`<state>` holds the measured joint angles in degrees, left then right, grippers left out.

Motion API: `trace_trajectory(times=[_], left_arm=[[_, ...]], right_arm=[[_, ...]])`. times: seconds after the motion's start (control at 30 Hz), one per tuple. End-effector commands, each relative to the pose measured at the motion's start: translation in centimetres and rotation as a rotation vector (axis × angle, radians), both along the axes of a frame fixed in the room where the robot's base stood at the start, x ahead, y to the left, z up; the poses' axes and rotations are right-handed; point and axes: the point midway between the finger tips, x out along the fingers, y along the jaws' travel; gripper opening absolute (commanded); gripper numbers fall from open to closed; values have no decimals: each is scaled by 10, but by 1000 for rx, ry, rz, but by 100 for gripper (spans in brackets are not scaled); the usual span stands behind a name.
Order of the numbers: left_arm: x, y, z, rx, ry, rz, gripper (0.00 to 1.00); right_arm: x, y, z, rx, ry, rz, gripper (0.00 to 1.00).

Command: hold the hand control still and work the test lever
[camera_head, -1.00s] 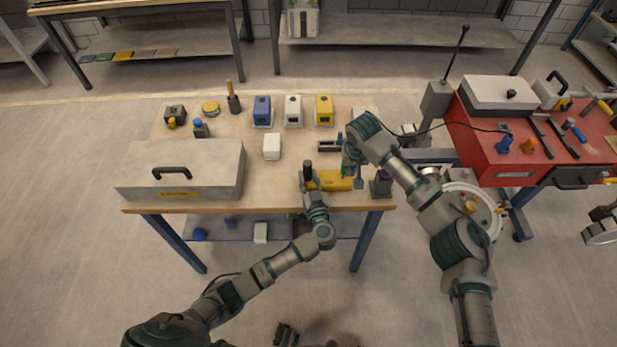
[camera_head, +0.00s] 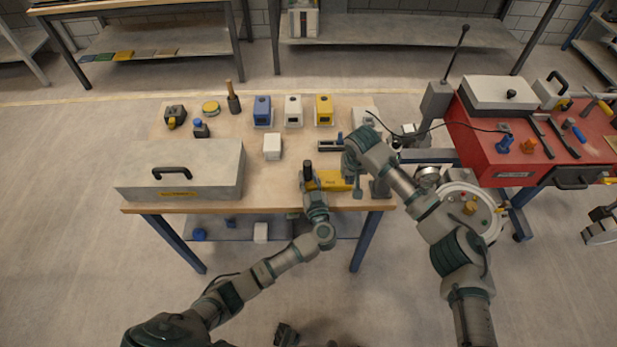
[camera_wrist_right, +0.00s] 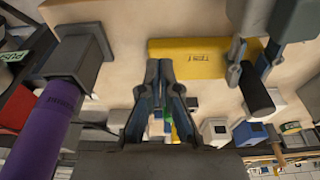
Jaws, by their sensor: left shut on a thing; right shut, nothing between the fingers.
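The hand control (camera_head: 332,180) is a yellow block lying near the table's front edge, with a black upright cylinder (camera_head: 307,168) at its left end. In the right wrist view the yellow block (camera_wrist_right: 190,58) reads TEST. My left gripper (camera_head: 312,188) is shut on the hand control at that left end; its fingers partly hide the exact contact. My right gripper (camera_head: 358,190) is shut and empty at the control's right end. In the wrist view its closed fingertips (camera_wrist_right: 159,64) are beside the yellow block. I cannot make out the test lever clearly.
Close to my right gripper, a purple cylinder (camera_wrist_right: 45,120) joins a grey square housing (camera_wrist_right: 75,62). A grey case (camera_head: 215,160) fills the table's left front. Blue (camera_head: 262,110), white (camera_head: 293,110) and yellow (camera_head: 324,109) boxes stand behind. A red bench (camera_head: 520,165) is at right.

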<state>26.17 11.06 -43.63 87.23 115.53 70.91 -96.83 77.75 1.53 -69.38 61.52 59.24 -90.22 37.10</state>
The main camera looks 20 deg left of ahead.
Motion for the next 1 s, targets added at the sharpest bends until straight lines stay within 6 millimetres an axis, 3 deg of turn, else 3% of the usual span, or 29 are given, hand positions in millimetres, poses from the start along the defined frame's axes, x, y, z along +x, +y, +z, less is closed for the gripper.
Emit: trace_trajectory(times=[0.3, 0.57, 1.0], left_arm=[[0, 0, -1, 0, 1, 1, 0], [0, 0, -1, 0, 1, 1, 0], [0, 0, -1, 0, 1, 0, 0]], right_arm=[[-27, -9, -1, 1, 0, 0, 0], [-37, -12, 1, 1, -2, -2, 0], [-36, -12, 45, 2, -2, -1, 0]])
